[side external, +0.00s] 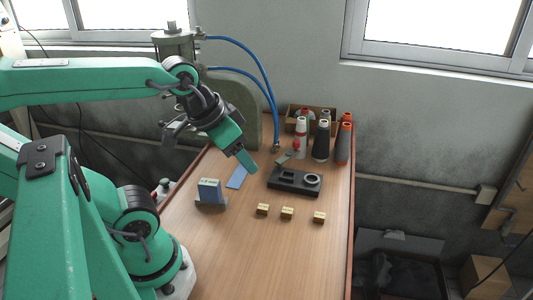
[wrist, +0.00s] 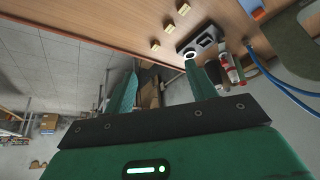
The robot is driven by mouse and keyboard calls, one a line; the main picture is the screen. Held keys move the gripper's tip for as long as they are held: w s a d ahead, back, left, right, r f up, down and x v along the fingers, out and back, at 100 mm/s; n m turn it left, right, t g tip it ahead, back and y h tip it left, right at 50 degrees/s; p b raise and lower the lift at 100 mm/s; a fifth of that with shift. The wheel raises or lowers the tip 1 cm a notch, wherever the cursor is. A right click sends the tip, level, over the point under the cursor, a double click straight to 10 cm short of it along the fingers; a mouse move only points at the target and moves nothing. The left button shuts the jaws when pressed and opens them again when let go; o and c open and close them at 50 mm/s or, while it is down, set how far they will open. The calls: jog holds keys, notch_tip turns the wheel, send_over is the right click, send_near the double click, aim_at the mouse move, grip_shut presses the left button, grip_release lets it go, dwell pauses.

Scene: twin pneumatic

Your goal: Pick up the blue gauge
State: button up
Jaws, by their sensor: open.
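I cannot tell for certain which of these two is the blue gauge. My gripper (side external: 248,162) is above the table, up and to the right of both blue things, touching neither. In the wrist view my gripper (wrist: 164,84) has its two green fingers spread with nothing held between them. A small blue patch (wrist: 258,15) shows there at the top right, partly cut off.
A black fixture (side external: 294,182) with a white ring lies right of my gripper. Several small wooden blocks (side external: 287,213) stand in front of it. Bottles and spools (side external: 321,140) stand at the back right. Blue hoses (side external: 262,75) hang behind. The table front is clear.

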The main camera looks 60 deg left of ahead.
jog(key=n, duration=0.1)
jog(key=n+g, duration=0.5)
jog(key=n, duration=2.1)
send_over(209, 182)
jog(key=f, duration=1.2)
jog(key=shift+w+d+f, duration=0.2)
jog(key=shift+d+f, duration=0.05)
jog(key=shift+f, duration=0.15)
jog(key=shift+s+a+f+n+g, duration=0.3)
jog(key=shift+a+f+n, duration=0.1)
jog(key=shift+n, duration=0.1)
jog(key=shift+f, duration=0.1)
jog(key=shift+d+f, duration=0.1)
jog(key=shift+f, duration=1.1)
jog(key=shift+f, duration=0.1)
jog(key=shift+w+f, duration=0.1)
jog(key=shift+f, duration=2.4)
